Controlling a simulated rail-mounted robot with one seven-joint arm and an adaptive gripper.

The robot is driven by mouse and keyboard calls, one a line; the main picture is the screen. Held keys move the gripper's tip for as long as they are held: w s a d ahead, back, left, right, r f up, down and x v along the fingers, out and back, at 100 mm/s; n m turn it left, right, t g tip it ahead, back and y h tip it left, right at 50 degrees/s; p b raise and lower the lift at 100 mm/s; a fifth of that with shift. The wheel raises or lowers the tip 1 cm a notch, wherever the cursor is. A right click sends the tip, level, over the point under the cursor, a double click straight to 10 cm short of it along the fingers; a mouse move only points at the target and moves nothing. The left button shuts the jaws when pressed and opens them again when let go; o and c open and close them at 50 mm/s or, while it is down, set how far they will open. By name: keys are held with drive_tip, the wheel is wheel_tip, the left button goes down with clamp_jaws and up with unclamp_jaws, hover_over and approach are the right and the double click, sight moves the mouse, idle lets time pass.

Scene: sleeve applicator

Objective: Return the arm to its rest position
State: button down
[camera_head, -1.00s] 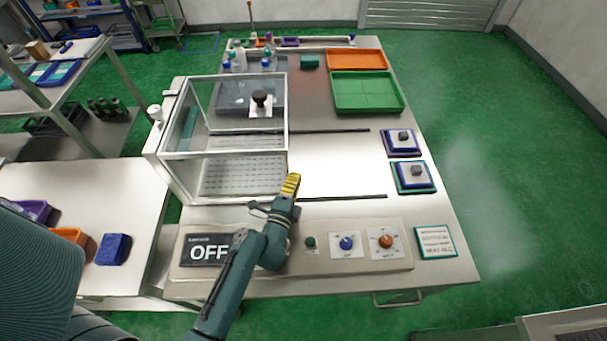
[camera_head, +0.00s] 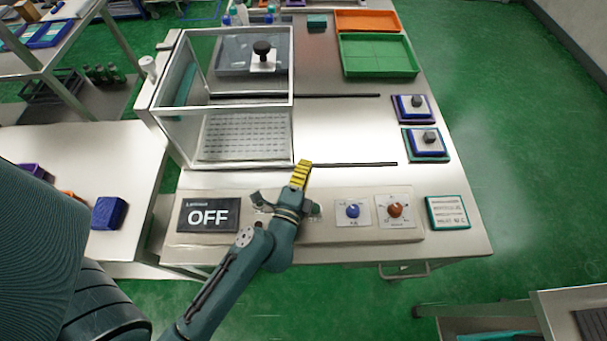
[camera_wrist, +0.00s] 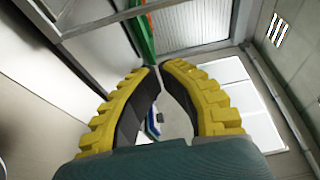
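My gripper (camera_head: 304,165) shows at the lower middle of the head view, above the front of the steel bench and beside the glass-walled enclosure. My arm reaches up to it from the bottom of the picture. In the wrist view its yellow fingers with black pads (camera_wrist: 158,67) come together at the tips, with a narrow gap lower down and nothing held in it. My gripper looks shut and empty. My wrist hides part of the control panel (camera_head: 336,228).
The enclosure (camera_head: 228,101) stands close to my gripper's left. A dark display (camera_head: 209,216) reads OFF. Blue (camera_head: 353,210) and orange-brown (camera_head: 395,210) knobs lie to the right. A green tray (camera_head: 379,57) sits at the back. The bench right of the enclosure has free room.

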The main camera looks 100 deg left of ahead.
drive_tip(key=shift+s+d, duration=0.15)
drive_tip(key=shift+d, duration=0.7)
